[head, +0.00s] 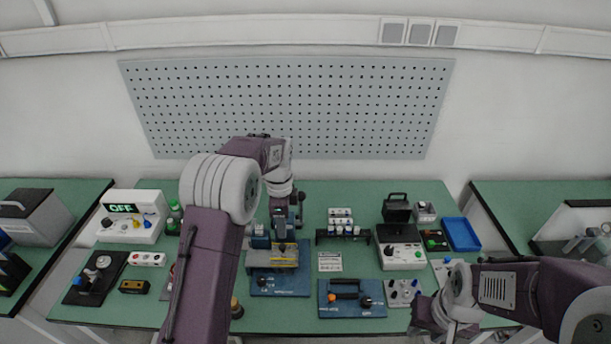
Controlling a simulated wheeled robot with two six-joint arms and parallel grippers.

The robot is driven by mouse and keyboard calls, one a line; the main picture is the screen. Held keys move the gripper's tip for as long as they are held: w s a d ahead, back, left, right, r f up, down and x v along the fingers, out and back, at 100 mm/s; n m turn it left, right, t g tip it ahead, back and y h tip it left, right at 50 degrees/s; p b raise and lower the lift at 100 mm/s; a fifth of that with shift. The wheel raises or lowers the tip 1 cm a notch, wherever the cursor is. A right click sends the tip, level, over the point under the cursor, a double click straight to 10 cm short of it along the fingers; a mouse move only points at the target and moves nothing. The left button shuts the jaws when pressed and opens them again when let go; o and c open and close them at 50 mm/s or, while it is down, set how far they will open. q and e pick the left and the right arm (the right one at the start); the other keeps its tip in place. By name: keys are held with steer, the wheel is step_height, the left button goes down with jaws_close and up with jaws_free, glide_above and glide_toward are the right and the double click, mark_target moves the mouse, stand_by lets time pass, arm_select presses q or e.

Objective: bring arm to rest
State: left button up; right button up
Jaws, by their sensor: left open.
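My left arm rises from the bottom of the head view and bends over the green bench. Its gripper (283,212) points down above the blue-based fixture (280,285) with a grey and yellow block on it. The gripper is open; its fingertips are small and partly lost against the fixture, so I cannot tell whether they touch anything. My right arm comes in from the right, low over the front right of the bench. Its gripper (424,318) is at the front edge beside a small white knob box (402,292); its jaw state is unclear.
The green bench (330,190) holds a white unit reading OFF (133,217), a green bottle (174,217), a blue plate with an orange-handled part (351,298), a small rack (342,224), a black-and-white tester (401,248) and a blue tray (461,234). A pegboard (350,105) hangs behind.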

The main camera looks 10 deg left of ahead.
arm_select(q)
steer(key=shift+r, duration=0.1)
steer(key=s+d+r+n, duration=0.15)
steer(key=s+r, duration=0.25)
steer(key=s, duration=0.4)
steer(key=s+d+f+n+t, duration=0.1)
steer(key=s+f+n, duration=0.5)
steer(key=s+n, duration=0.6)
steer(key=shift+s+n, duration=0.25)
steer(key=shift+n, duration=0.9)
steer(key=shift+s, duration=0.15)
